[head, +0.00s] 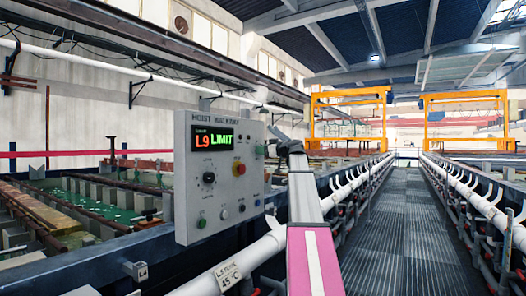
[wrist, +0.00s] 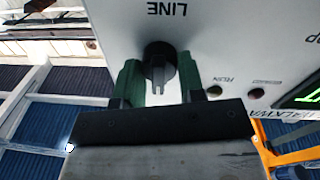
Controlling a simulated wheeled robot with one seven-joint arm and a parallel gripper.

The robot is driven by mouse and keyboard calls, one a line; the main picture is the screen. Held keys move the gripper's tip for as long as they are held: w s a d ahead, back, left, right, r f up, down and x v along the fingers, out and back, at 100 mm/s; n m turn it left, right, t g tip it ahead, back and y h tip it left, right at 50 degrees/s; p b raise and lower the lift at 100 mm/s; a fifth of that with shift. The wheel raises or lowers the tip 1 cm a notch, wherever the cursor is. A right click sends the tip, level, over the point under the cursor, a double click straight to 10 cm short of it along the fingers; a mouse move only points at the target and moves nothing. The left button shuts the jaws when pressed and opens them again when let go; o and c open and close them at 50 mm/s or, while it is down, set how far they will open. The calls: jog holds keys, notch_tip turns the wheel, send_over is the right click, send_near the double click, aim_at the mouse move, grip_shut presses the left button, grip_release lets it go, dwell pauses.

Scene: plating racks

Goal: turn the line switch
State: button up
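The line switch is a dark round knob (wrist: 158,63) with a raised grip, just under the word LINE, which reads upside down in the wrist view. My gripper (wrist: 160,82) has its two green fingers apart, one on each side of the knob. I cannot tell whether they touch it. In the head view my gripper (head: 265,148) is at the upper right of the grey control panel (head: 217,215). There it hides the line switch.
A white pipe (head: 245,262) passes under the panel. A grated walkway (head: 398,230) is clear at right.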

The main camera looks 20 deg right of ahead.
jog(key=shift+m, duration=0.3)
jog(key=m, duration=1)
jog(key=shift+w+d+m+g, duration=0.1)
jog(key=shift+m+g, duration=0.3)
dwell(0.5)
jog(key=o, duration=0.9)
